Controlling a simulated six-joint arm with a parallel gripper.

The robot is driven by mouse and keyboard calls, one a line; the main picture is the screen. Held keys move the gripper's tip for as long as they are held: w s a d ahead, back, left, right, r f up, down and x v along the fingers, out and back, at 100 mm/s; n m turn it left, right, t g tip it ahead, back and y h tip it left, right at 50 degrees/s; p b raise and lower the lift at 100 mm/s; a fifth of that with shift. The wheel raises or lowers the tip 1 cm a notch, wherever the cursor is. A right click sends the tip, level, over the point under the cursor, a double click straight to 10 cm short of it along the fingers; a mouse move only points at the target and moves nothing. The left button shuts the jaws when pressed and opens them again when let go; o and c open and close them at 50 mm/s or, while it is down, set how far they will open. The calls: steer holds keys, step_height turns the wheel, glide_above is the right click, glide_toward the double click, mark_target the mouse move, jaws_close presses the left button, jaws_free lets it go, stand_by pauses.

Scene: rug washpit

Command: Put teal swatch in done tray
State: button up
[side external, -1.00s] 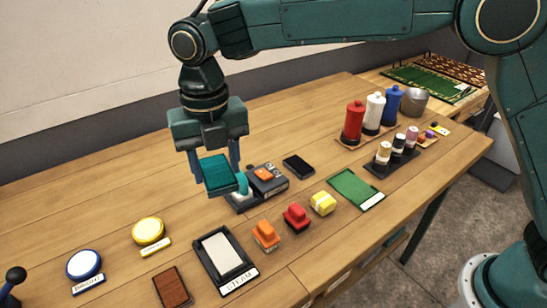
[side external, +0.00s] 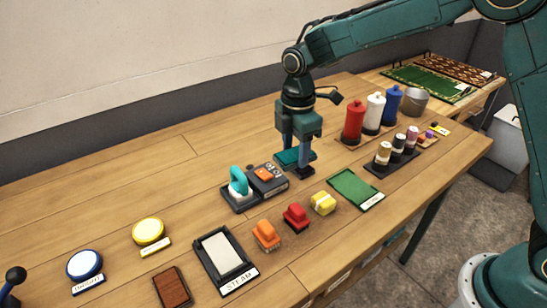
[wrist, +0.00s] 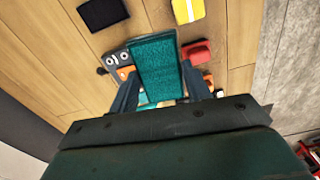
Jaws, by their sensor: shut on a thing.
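The teal swatch (side external: 290,158) is a flat, textured rectangle held between the fingers of my gripper (side external: 296,164). In the wrist view the swatch (wrist: 157,68) lies between the two fingers of my gripper (wrist: 160,92). My gripper points down over the table, behind the yellow block and right of the grey device. A green flat tray or mat (side external: 352,188) with a white label lies to the right and front of my gripper. Its label is too small to read, so I cannot tell whether it is the done tray.
A grey device (side external: 268,180) with an orange button and a teal-handled tool (side external: 239,183) stand left of my gripper. Orange (side external: 266,235), red (side external: 296,217) and yellow (side external: 323,203) blocks stand in front. Bottles (side external: 375,112) and spools (side external: 397,145) stand right. A black slab (wrist: 102,12) lies nearby.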

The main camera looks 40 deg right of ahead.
steer(key=s+d+f+m, duration=0.2)
steer(key=d+f+m, duration=0.1)
steer(key=d+m, duration=0.5)
steer(key=m, duration=0.7)
glide_above(352, 186)
steer(key=shift+f, duration=1.35)
steer(key=shift+f, duration=0.15)
steer(key=shift+f, duration=2.75)
steer(key=shift+f, duration=0.45)
steer(key=o, duration=1.4)
steer(key=shift+c, duration=0.2)
